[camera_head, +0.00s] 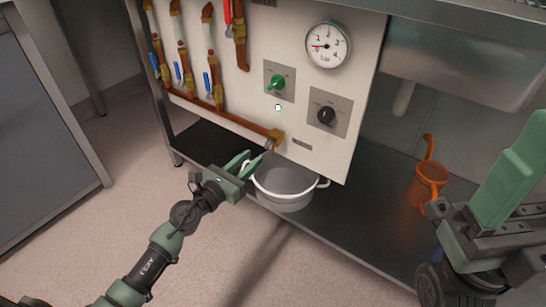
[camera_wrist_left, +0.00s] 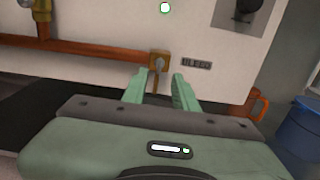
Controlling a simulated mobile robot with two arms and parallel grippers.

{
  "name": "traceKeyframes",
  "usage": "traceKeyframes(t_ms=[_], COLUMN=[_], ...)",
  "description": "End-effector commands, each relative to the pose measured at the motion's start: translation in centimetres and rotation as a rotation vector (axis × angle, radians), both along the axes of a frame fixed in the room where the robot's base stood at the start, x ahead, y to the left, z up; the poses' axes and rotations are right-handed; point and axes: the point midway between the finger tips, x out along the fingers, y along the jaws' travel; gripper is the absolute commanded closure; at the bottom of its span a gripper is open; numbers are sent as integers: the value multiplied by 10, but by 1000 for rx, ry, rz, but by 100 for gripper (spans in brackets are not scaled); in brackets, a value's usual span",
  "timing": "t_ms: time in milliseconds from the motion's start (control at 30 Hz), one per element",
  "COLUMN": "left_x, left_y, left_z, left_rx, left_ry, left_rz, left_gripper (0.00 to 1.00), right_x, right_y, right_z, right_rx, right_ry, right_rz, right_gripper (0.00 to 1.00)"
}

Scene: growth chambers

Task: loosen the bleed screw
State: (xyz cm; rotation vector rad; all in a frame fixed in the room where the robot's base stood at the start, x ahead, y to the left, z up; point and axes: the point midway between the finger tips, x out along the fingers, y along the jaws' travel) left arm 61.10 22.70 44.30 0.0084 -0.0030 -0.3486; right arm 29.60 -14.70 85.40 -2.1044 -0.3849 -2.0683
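The bleed screw (camera_wrist_left: 159,63) sits on the brass block at the right end of the copper pipe, left of a plate reading "BLEED" (camera_wrist_left: 196,63). In the head view the brass block (camera_head: 275,135) is at the panel's lower edge. My left gripper (camera_head: 256,160) is just below and in front of it. Its green fingers (camera_wrist_left: 160,88) are apart, with the screw seen beyond the gap between them; I see no contact. My right arm's green and dark end (camera_head: 500,195) is at the right edge, and its finger opening cannot be made out.
A pale two-handled pot (camera_head: 285,201) stands below the block, close to my left gripper. The panel carries a gauge (camera_head: 327,46), a green knob (camera_head: 277,83) and a black knob (camera_head: 327,115). An orange jug (camera_head: 426,183) stands on the dark shelf (camera_head: 350,219).

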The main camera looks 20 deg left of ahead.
Motion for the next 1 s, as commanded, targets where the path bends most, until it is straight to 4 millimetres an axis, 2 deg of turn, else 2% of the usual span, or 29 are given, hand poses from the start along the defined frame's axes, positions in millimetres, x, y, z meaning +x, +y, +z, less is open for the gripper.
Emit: traceKeyframes(t_ms=[200, 400, 767, 800, 900, 1000], left_x=[34, 58, 66, 66, 66, 65], left_y=[-13, -21, -24, -24, -24, -24], left_z=[1, -1, 0, 0, 0, 0], left_rx=[-6, -7, -6, -6, -6, -6], left_ry=[0, 4, 6, 6, 6, 6], left_rz=[1, 1, 1, 1, 1, 1], left_gripper=[72, 72, 72, 74, 100, 100], right_x=[1, 0, 0, 0, 0, 0], right_y=[0, 1, 1, 1, 1, 1], right_z=[1, 2, 5, 5, 5, 5], right_rx=[-1, -3, -5, -5, -5, -4], right_ry=[-4, -14, -21, -21, -22, -21], right_rz=[-1, -2, -2, -2, -2, -2], right_gripper=[36, 36, 36, 36, 36, 36])
